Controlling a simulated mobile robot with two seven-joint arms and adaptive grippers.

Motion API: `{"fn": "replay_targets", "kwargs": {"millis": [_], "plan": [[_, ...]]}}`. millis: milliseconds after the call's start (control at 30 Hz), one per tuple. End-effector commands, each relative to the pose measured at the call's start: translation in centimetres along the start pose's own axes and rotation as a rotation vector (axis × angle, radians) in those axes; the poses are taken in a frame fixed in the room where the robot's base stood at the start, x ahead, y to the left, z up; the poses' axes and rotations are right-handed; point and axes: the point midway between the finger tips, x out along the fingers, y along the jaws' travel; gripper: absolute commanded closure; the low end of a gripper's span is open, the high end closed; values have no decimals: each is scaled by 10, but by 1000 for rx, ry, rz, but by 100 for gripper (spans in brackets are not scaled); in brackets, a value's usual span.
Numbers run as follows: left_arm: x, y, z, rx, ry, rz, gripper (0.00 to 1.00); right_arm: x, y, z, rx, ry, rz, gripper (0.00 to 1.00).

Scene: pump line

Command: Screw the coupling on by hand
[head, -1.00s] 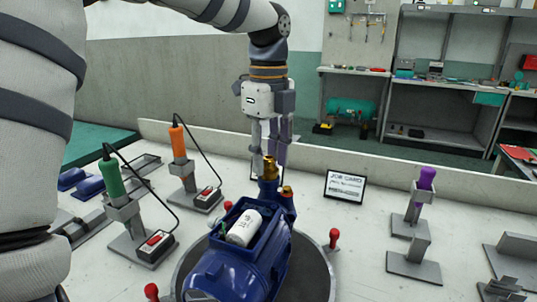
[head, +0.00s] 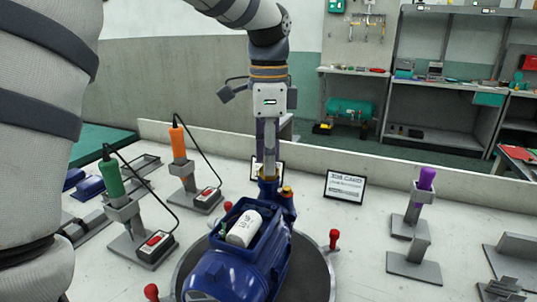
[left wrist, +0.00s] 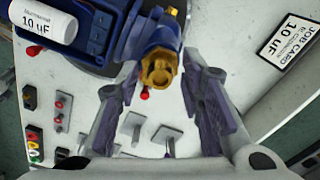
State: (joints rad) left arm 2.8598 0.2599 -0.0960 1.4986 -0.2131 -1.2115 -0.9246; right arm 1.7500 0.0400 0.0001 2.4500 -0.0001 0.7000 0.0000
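The brass coupling (left wrist: 158,68) sits on the blue pump's port, with a hex-shaped opening facing the left wrist camera. My left gripper (head: 268,172) points straight down over this port. In the left wrist view its two fingers stand on either side of the coupling, with a visible gap at each side, so it is open around it. In the head view the fingers largely hide the coupling. The blue pump (head: 228,270) rests on a round dark plate (head: 313,270). A smaller brass fitting (head: 287,190) is beside the port. My right gripper is not in view.
A white capacitor (head: 244,228) lies in the pump's open box. Red knobs (head: 333,236) stand around the plate. Green (head: 110,178) and orange (head: 178,143) corded tools stand at left. A job card (head: 345,187) is behind; a purple-topped stand (head: 426,180) is at right.

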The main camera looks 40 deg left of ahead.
Motion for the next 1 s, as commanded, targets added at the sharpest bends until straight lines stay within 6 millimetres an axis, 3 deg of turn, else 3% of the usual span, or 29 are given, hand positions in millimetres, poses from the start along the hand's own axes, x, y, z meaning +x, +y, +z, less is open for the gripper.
{"fn": "replay_targets", "kwargs": {"millis": [100,300,500,967,1000], "plan": [[0,0,0,-110,-1,-1,65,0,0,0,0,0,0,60],[0,0,0,-118,0,0,65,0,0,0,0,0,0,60],[0,0,0,-404,-1,0,65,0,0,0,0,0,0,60],[-2,0,0,-406,0,0,65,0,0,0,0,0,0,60],[-2,0,0,-406,0,1,72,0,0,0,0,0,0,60]]}}
